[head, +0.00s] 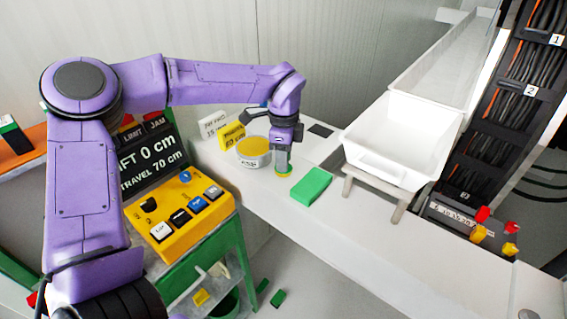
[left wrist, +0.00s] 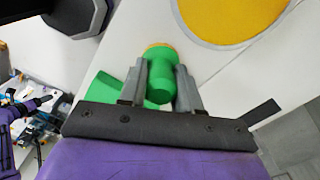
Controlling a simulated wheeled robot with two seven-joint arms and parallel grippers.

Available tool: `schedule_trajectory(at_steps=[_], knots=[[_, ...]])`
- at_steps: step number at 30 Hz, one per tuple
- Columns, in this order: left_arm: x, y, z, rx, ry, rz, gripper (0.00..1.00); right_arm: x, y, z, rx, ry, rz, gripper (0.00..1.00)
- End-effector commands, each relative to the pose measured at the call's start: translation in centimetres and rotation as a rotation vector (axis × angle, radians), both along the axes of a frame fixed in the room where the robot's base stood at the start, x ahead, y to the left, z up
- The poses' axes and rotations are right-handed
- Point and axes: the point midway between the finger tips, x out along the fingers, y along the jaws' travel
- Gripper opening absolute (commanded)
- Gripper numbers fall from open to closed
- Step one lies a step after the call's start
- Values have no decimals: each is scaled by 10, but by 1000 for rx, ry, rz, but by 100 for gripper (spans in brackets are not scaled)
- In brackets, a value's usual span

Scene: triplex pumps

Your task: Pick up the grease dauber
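The grease dauber (left wrist: 160,75) is green with an orange-yellow end. It sits between the two grey fingers of my left gripper (left wrist: 161,82) in the left wrist view, and both fingers appear to touch its sides. In the head view my left gripper (head: 283,160) points down over the white bench. A bit of the dauber (head: 284,173) shows below the fingertips, with its yellow end at the bottom. I cannot tell whether that end touches the bench. My right gripper does not show.
A round tin of yellow grease (head: 254,158) stands just left of the gripper, with yellow and white signs (head: 231,136) behind it. A green block (head: 311,186) lies to the right. A white trough (head: 400,140) stands farther right. A yellow button box (head: 183,218) is at front left.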

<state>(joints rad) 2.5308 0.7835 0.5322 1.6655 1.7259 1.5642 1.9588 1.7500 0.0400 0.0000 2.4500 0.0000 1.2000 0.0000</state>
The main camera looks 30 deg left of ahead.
Motion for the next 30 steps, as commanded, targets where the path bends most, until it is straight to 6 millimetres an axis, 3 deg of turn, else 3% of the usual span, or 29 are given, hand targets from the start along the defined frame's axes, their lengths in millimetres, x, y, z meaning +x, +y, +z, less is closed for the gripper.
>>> schedule_trajectory(at_steps=[11, 17, 24, 30], knots=[[0, 0, 3, 0, -1, 0, 0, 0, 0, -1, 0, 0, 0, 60], [1, 0, 31, 1, -5, 1, 0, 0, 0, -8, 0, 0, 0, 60], [-37, -37, 89, 2, -7, -1, 0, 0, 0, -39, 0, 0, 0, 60], [-77, -76, 111, 2, -3, -2, 0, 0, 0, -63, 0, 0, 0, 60]])
